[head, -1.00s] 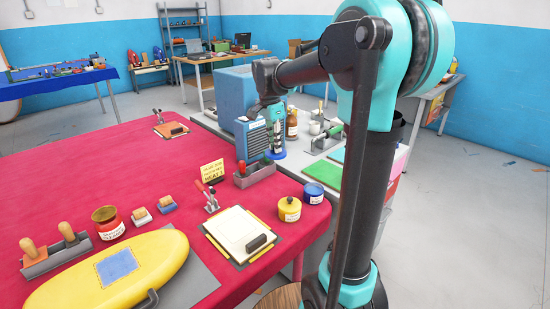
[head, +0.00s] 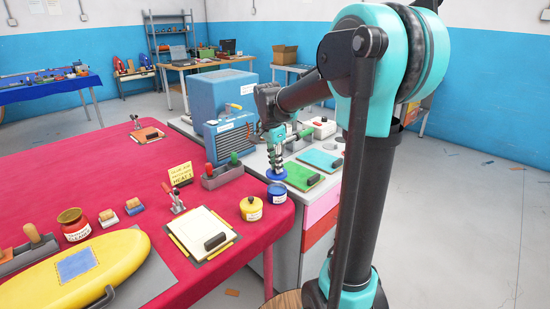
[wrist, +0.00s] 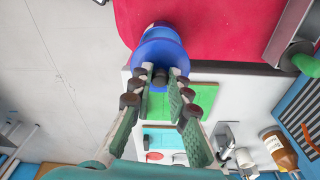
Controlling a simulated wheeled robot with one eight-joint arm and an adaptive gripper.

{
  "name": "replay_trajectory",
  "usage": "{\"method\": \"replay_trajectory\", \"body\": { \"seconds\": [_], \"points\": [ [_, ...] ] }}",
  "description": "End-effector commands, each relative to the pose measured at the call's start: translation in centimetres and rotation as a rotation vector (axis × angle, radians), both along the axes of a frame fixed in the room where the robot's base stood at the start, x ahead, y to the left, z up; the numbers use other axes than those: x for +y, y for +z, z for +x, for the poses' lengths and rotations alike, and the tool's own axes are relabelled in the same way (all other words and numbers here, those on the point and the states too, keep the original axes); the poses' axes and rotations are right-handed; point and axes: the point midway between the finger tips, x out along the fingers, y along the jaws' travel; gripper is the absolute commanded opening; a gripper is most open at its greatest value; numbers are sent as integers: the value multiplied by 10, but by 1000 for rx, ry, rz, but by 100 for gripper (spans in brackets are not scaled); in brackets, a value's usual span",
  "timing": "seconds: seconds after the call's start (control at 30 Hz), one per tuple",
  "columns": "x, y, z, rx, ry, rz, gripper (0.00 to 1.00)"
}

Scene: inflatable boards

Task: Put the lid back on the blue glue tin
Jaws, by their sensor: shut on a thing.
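My gripper (head: 275,162) is shut on the dark knob (wrist: 160,76) of the blue lid (head: 276,175). In the wrist view the lid (wrist: 148,58) lies just beyond my fingertips. The blue glue tin (head: 277,194) stands upright near the right corner of the red table. In the head view the lid is right above the tin's top. In the wrist view the tin (wrist: 160,31) shows partly behind the lid, which hides much of it. I cannot tell whether lid and tin touch.
A yellow tin (head: 251,209) stands just left of the blue tin. A clipboard (head: 202,233), a toggle clamp (head: 177,203) and a grey tool holder (head: 222,176) are nearby on the red table (head: 110,180). A grey bench with a green board (head: 301,176) adjoins behind.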

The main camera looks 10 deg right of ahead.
Motion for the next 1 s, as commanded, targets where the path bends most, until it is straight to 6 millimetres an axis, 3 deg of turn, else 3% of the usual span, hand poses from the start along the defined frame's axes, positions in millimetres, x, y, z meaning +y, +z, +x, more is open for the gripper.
{"method": "replay_trajectory", "body": {
  "seconds": [0.7, 1.0],
  "points": [
    [0, -54, 0, 0, 0, 0, 0],
    [0, -62, 0, 0, 0, 0, 0]
  ]
}}
